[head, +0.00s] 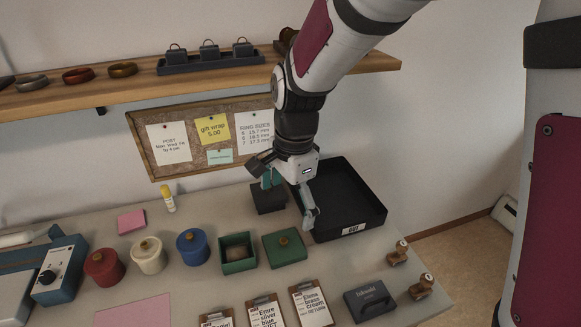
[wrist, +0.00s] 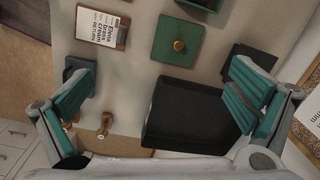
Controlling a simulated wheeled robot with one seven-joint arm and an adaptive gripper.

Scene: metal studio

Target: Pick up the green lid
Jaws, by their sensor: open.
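The green lid (head: 285,246) is square with a round brass knob and lies flat on the table. It also shows in the wrist view (wrist: 178,42), at the top, with its knob upward. The open green box (head: 238,265) stands just left of it in the head view; only its edge shows in the wrist view. My gripper (head: 288,198) is open and empty, above the table and behind the lid, near the black tray. In the wrist view, my gripper's fingers (wrist: 160,78) are wide apart and the lid is beyond their tips, apart from them.
The black tray (head: 352,229) stands right of the lid. Red (head: 104,272), cream (head: 149,260) and blue (head: 193,252) lidded pots stand to the left. Clipboards (head: 312,306) and a dark block (head: 370,300) lie in front. A wooden shelf (head: 140,88) runs above.

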